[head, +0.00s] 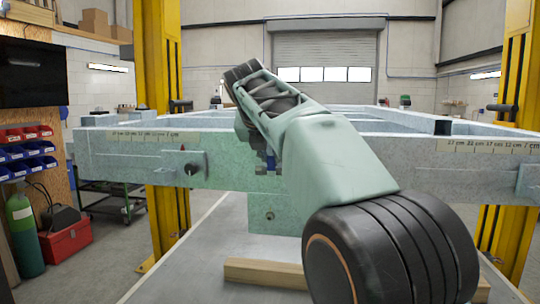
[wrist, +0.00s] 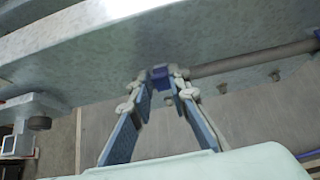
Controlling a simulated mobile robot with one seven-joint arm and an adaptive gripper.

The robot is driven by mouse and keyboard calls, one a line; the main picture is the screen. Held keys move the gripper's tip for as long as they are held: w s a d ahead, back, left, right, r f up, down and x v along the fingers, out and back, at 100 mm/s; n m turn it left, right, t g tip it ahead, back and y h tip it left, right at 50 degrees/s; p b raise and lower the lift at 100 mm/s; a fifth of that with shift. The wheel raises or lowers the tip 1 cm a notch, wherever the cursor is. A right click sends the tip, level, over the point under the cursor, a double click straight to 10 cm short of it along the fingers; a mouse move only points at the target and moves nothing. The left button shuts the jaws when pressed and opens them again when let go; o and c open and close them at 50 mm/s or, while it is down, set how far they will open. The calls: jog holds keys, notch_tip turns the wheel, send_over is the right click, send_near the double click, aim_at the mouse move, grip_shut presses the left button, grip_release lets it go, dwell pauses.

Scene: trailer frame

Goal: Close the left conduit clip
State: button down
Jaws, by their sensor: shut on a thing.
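In the wrist view my gripper (wrist: 160,78) has its two fingers drawn together at the tips. Between the tips is a small dark blue piece, the conduit clip (wrist: 160,72), at the trailer frame's beam. The gripper is shut on it, and the fingertips hide most of it, so I cannot tell whether it is fully closed. A grey conduit (wrist: 255,58) runs from beside the fingertips to the right along the beam. In the head view my arm covers most of this spot, and only a little of my gripper (head: 268,162) shows at the front beam.
The pale trailer frame (head: 120,150) spans the view, with a bracket (head: 184,165) on its front left. Yellow posts (head: 155,60) stand on both sides. A wooden block (head: 265,273) lies below. In the wrist view small studs (wrist: 222,88) sit below the conduit.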

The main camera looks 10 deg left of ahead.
jog(key=c, duration=1.8)
grip_release()
jog(key=v, duration=1.2)
jog(key=shift+d, duration=0.15)
